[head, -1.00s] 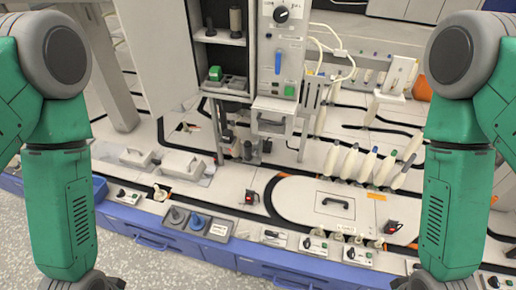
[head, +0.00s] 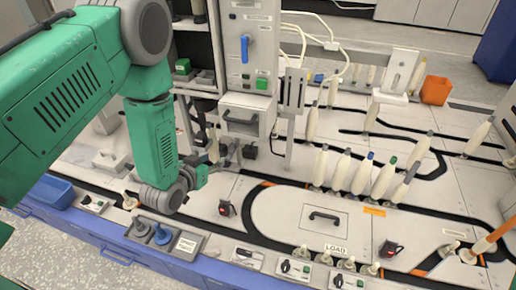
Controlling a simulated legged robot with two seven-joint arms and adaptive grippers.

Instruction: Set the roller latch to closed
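I cannot tell for sure which part is the roller latch. An upright blue lever (head: 246,48) stands on the grey control panel in the head view, above a green button (head: 262,84). Below them is a grey drawer-like box (head: 247,116) with a dark bar handle. My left gripper (head: 229,157) is in front of and below this box, near small dark fittings at the foot of the cabinet. It is small and overlaps these fittings, so its opening is unclear. My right gripper is out of view.
Several cream bobbins (head: 341,170) stand right of my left gripper. A flat panel with a black handle (head: 324,216) lies in front of them. Small switch boxes (head: 295,268) line the front edge. An orange bin (head: 436,90) stands at the back right.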

